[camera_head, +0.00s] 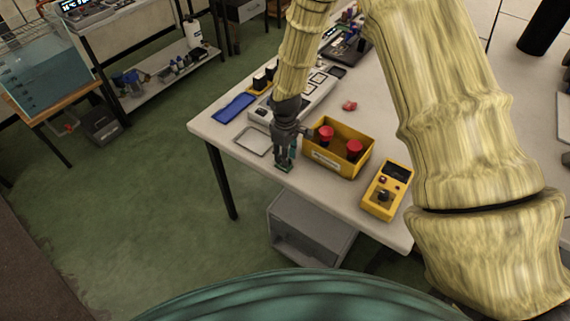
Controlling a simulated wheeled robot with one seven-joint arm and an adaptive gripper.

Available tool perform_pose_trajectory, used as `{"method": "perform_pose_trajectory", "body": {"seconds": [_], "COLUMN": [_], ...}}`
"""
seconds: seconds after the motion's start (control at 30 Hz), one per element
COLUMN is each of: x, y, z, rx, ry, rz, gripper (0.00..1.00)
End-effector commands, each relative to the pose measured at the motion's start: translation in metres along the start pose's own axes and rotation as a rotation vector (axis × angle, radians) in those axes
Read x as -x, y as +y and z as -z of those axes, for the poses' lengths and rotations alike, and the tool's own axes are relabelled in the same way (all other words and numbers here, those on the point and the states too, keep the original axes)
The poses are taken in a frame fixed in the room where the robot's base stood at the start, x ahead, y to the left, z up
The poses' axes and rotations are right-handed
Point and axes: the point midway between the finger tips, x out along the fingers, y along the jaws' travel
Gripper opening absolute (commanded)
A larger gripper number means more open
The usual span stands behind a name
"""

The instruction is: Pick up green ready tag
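My gripper (284,160) points down at the near left part of the white table, just left of a yellow bin. A small dark green piece (284,168) shows right at its fingertips, at the table surface. It may be the green ready tag, but it is too small to be sure. I cannot tell whether the fingers are closed on it or only over it.
The yellow bin (324,159) holds red-topped items. A yellow meter box (388,190) stands to its right on the white table (338,194). A blue tray (234,107) and an empty square frame (252,141) lie left. A grey cabinet (305,232) sits below.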

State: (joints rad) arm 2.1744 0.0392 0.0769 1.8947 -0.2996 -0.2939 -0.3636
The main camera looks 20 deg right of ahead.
Motion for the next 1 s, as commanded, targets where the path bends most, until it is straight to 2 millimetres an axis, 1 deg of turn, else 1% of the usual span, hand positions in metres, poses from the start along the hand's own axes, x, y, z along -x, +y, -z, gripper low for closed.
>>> {"method": "perform_pose_trajectory", "body": {"seconds": [0.03, 0.1, 0.57, 0.77, 0.97, 1.0], "x": [0.0, 0.0, 0.002, 0.014, 0.035, 0.034], "y": [0.0, 0.0, 0.0, 0.0, 0.0, -0.007], "z": [0.0, 0.0, 0.0, 0.0, 0.001, -0.004], "rx": [0.0, 0.0, 0.0, 0.0, 0.0, 0.002], "ry": [0.0, 0.0, 0.0, 0.001, 0.002, -0.001], "rz": [0.0, 0.0, 0.0, 0.0, -0.001, 0.001], "gripper": [0.13, 0.0, 0.0, 0.0, 0.0, 0.0]}}
